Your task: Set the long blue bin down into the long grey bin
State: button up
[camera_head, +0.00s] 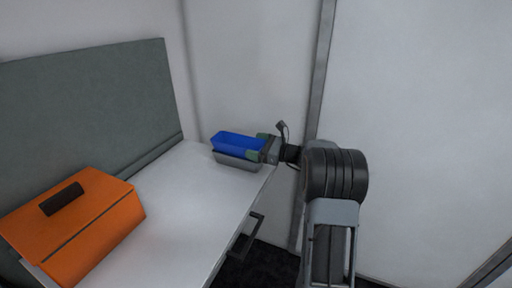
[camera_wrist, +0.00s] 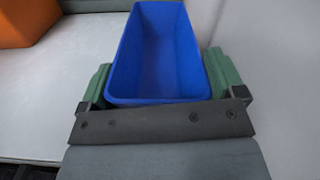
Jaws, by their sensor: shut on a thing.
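The long blue bin (camera_head: 236,142) is at the far end of the white worktop in the head view. It also fills the middle of the wrist view (camera_wrist: 158,60), upright and empty. My gripper (camera_head: 262,147) is shut on the near end of the blue bin, with one green finger on each side; the fingers also show in the wrist view (camera_wrist: 156,88). The long grey bin (camera_head: 238,161) stands on the worktop directly below the blue bin, and mostly its near side shows. How deep the blue bin sits in it is hidden. The wrist view does not clearly show the grey bin.
An orange toolbox (camera_head: 78,226) with a dark handle stands on the near left of the white worktop (camera_head: 190,215). A grey-green panel (camera_head: 90,95) rises behind it. A white wall is close behind the bins. A dark handle (camera_head: 250,236) juts from the worktop's front. The worktop's middle is clear.

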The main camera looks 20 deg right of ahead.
jog(key=shift+f+b, duration=0.35)
jog(key=shift+f, duration=0.25)
jog(key=o, duration=0.7)
